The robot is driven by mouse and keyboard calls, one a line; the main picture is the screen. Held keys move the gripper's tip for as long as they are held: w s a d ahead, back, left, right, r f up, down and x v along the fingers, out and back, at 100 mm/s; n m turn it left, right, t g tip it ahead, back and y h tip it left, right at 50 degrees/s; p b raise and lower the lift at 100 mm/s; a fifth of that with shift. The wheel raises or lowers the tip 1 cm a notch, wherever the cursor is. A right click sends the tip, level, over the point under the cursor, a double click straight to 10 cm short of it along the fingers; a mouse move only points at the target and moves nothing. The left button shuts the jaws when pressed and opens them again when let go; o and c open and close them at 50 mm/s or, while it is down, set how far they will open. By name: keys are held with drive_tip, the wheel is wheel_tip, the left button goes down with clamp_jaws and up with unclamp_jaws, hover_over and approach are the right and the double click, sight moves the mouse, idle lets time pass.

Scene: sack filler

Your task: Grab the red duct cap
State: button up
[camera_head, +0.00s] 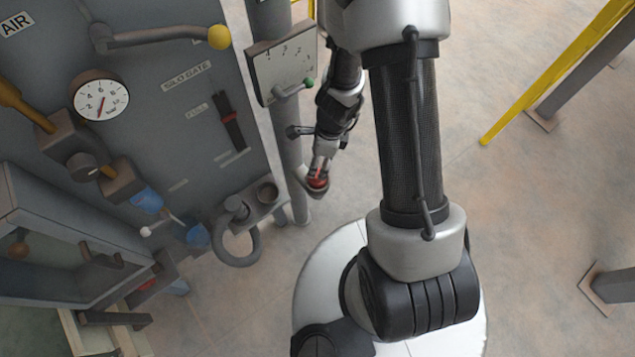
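The red duct cap (317,184) is a small red round piece near the middle of the view. It sits at a grey bracket or cup (321,193) beside a grey post. My gripper (319,174) points down at the cap from above, its fingertips at or just over it. The fingers cover part of the cap. At this size I cannot tell whether they touch it or are closed on it.
The grey post (289,155) stands just left of my gripper and carries a dial plate (283,68) and a green-knobbed lever (295,88). A grey panel (150,50) with a gauge (101,98) fills the left. Yellow rails (560,70) stand right; floor between is clear.

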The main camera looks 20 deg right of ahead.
sight(318, 172)
drive_tip(key=f+b, duration=0.1)
drive_tip(key=f, duration=0.2)
drive_tip(key=shift+w+a+f+b, duration=0.15)
drive_tip(key=shift+a+b, duration=0.05)
drive_tip(key=shift+b, duration=0.15)
wheel_tip(318, 172, down, 5)
drive_tip(key=b, duration=0.5)
drive_tip(key=shift+f, duration=0.15)
drive_tip(key=shift+c, duration=0.2)
drive_tip(key=shift+s, duration=0.25)
drive_tip(key=c, duration=1.2)
